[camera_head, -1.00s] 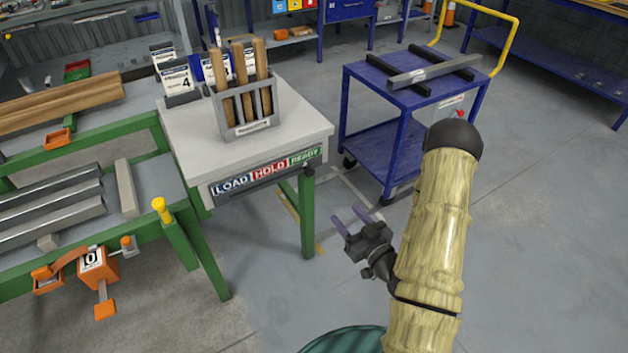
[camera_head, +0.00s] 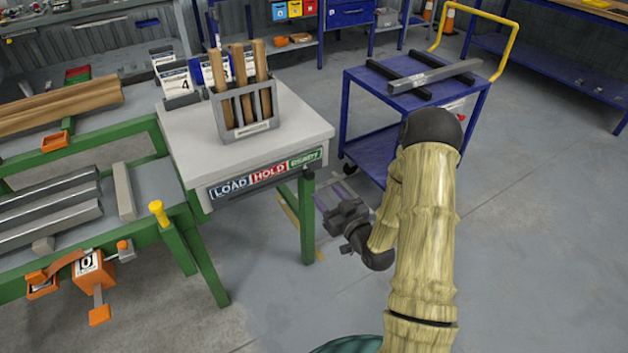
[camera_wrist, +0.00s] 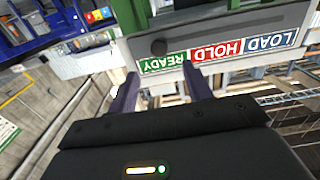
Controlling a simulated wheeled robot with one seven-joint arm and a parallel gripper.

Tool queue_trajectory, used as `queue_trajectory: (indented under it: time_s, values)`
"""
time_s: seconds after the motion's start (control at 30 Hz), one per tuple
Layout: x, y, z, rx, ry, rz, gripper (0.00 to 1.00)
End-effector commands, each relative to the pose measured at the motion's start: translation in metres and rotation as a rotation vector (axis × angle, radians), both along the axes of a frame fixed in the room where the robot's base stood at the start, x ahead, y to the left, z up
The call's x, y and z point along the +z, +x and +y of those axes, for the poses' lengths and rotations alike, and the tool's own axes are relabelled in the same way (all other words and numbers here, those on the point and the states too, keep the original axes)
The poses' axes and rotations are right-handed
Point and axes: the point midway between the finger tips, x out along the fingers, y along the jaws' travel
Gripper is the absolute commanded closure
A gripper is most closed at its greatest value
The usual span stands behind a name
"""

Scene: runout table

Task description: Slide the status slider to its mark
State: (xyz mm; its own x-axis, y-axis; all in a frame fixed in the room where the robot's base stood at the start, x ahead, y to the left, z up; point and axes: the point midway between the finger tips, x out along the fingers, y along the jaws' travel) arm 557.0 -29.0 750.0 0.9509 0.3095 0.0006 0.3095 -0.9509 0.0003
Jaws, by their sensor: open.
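The status strip (camera_head: 267,174) runs along the front edge of the pale table, with a blue LOAD, a red HOLD and a green READY panel. In the wrist view the strip (camera_wrist: 218,52) is upside down. My gripper (camera_head: 334,195) is open and empty, right of the table's front corner. In the wrist view its fingers (camera_wrist: 160,72) point toward the knob, apparently apart from it.
A green table leg (camera_head: 307,220) stands close to my gripper. A blue cart (camera_head: 400,100) stands behind. Floor on the right is clear.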

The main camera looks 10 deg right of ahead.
Motion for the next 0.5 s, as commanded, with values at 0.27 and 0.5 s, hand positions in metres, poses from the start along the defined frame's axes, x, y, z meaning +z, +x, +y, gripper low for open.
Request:
queue_trajectory:
  time_s: [0.27, 0.5]
  values:
    - [0.000, 0.047, 0.016, 0.001, 0.000, -0.002, 0.50]
    - [0.000, 0.072, 0.024, 0.000, 0.000, 0.000, 0.50]
